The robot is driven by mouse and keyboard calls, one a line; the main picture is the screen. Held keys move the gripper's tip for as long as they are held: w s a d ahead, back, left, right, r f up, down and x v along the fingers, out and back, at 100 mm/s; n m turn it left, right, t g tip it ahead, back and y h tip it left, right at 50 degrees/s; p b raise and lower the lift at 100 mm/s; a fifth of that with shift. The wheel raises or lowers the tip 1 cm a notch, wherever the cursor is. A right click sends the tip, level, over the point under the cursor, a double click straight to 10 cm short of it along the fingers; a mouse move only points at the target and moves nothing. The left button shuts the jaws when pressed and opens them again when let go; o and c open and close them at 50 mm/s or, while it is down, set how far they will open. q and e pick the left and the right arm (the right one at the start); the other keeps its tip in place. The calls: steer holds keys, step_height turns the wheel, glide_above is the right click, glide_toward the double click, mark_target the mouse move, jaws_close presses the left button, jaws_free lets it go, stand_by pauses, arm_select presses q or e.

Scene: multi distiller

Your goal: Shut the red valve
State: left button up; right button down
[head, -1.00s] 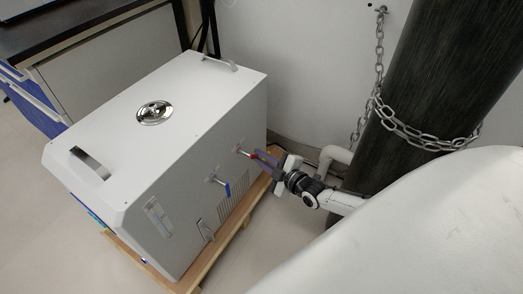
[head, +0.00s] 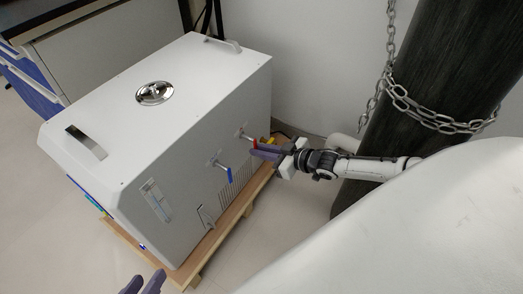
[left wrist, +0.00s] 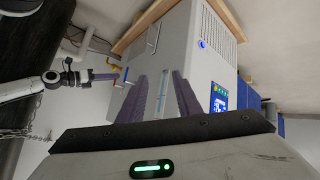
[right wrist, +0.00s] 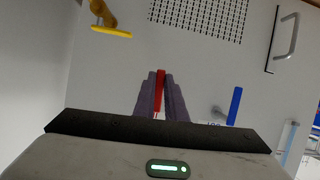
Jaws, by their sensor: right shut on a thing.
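The red valve (head: 247,141) is on the side of the white distiller box (head: 190,150). Its handle slants down to the right in the head view. My right gripper (head: 258,152) is at the red handle. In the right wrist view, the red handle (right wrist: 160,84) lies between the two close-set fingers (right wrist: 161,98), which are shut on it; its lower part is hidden. My left gripper (head: 143,284) is at the bottom edge of the head view, away from the valve. In the left wrist view its fingers (left wrist: 157,98) stand apart with nothing between them.
A blue valve handle (head: 224,172) hangs nearby on the same side. A yellow handle (right wrist: 112,31) shows in the right wrist view. The box stands on a wooden pallet (head: 237,213). A dark chained cylinder (head: 440,70) stands at the right. The floor in front is clear.

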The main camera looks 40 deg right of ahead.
arm_select(q)
steer(key=shift+w+d+r, duration=0.15)
steer(key=shift+d+r, duration=0.05)
steer(key=shift+r, duration=0.3)
arm_select(e)
steer(key=shift+a+m+y, duration=0.2)
steer(key=shift+m+y, duration=0.1)
steer(key=c, duration=1.8)
jaws_free()
arm_select(q)
steer(key=shift+f, duration=0.15)
arm_select(e)
steer(key=shift+s+d+r, duration=0.1)
